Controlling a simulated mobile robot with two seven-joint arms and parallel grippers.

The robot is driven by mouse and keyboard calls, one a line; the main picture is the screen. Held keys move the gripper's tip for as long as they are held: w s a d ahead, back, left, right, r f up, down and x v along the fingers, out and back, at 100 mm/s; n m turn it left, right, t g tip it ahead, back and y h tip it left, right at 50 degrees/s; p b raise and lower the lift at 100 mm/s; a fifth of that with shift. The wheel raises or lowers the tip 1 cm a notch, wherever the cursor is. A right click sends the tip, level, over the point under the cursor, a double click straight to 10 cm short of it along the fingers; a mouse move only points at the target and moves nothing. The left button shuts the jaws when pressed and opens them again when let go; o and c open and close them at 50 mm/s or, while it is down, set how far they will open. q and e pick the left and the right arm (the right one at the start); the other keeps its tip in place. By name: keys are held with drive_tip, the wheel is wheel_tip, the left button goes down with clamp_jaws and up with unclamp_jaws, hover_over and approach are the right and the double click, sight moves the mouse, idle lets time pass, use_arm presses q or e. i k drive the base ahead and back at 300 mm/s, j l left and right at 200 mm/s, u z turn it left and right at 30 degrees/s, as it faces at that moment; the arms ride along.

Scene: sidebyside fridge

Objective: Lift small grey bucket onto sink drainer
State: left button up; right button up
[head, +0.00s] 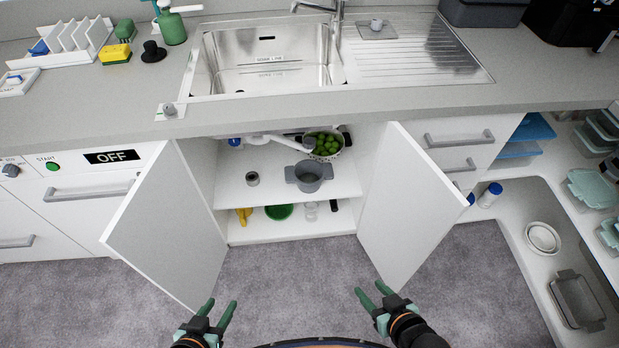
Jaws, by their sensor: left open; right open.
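The small grey bucket (309,177) stands upright on the upper shelf of the open cabinet under the sink. It has side handles. The sink drainer (412,62) is the ribbed steel area to the right of the sink basin (266,62). A small grey item (376,27) lies at its back left. My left gripper (218,307) is open and empty, low in front of the left cabinet door. My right gripper (371,293) is open and empty, low near the bottom of the right door. Both are well apart from the bucket.
The left door (172,228) and right door (405,205) stand open, flanking the cabinet. A colander of green items (325,146) sits behind the bucket, and a small grey can (253,178) to its left. A green bowl (279,212) is below.

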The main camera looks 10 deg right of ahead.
sight(308, 175)
drive_tip(key=i+u, duration=0.25)
drive_tip(key=i, duration=0.35)
drive_tip(key=i+l+u, duration=0.2)
drive_tip(key=i, duration=0.45)
